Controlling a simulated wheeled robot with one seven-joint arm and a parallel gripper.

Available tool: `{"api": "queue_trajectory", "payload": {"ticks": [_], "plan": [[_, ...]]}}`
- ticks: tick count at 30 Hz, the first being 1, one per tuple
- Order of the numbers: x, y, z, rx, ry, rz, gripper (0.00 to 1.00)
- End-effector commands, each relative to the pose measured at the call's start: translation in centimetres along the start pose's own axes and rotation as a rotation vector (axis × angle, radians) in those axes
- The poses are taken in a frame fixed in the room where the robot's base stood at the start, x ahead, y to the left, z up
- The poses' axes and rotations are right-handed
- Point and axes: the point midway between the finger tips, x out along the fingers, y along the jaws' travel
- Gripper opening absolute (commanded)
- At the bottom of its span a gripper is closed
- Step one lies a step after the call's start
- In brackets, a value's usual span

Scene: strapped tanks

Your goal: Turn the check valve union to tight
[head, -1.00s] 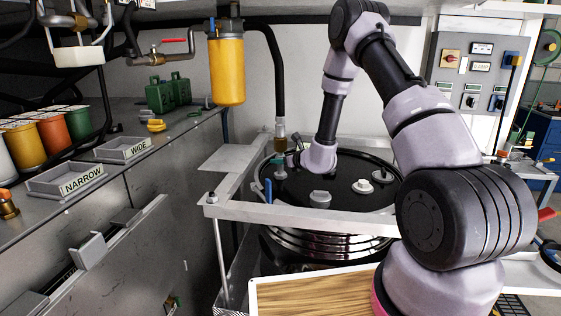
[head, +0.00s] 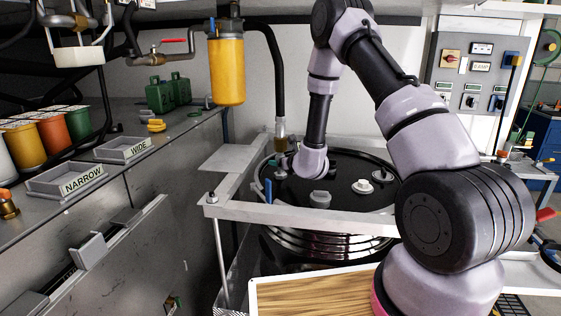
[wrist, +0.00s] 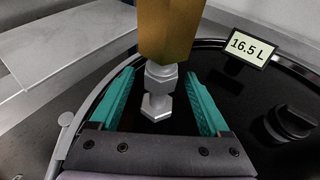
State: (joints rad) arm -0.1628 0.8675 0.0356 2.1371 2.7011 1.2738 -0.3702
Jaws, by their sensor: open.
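The check valve union (wrist: 157,88) shows in the wrist view as stacked silver hex pieces, below a wide brass-coloured hex fitting (wrist: 170,28). My gripper (wrist: 160,74) is open, with one teal finger on each side of the union. I see a gap on both sides, so neither finger appears to touch it. In the head view the brass fitting (head: 280,140) hangs at the end of a black hose over the rear left of the black tank lid. My wrist is beside it there, and the union and fingertips are mostly hidden.
The black tank lid (head: 341,196) carries a grey cap (head: 320,198) and a white knob (head: 363,186). A pale frame (head: 300,212) surrounds the tank. A "16.5 L" display (wrist: 250,46) and a black knob (wrist: 291,121) stand right of my fingers. A yellow filter (head: 227,70) hangs to the left.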

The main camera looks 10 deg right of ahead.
Motion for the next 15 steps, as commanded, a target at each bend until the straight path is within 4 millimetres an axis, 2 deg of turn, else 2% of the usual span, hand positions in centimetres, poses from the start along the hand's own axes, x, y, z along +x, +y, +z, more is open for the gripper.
{"api": "queue_trajectory", "payload": {"ticks": [15], "plan": [[-3.5, 0.0, -1.3, 0.000, 0.001, 0.000, 0.80]]}}
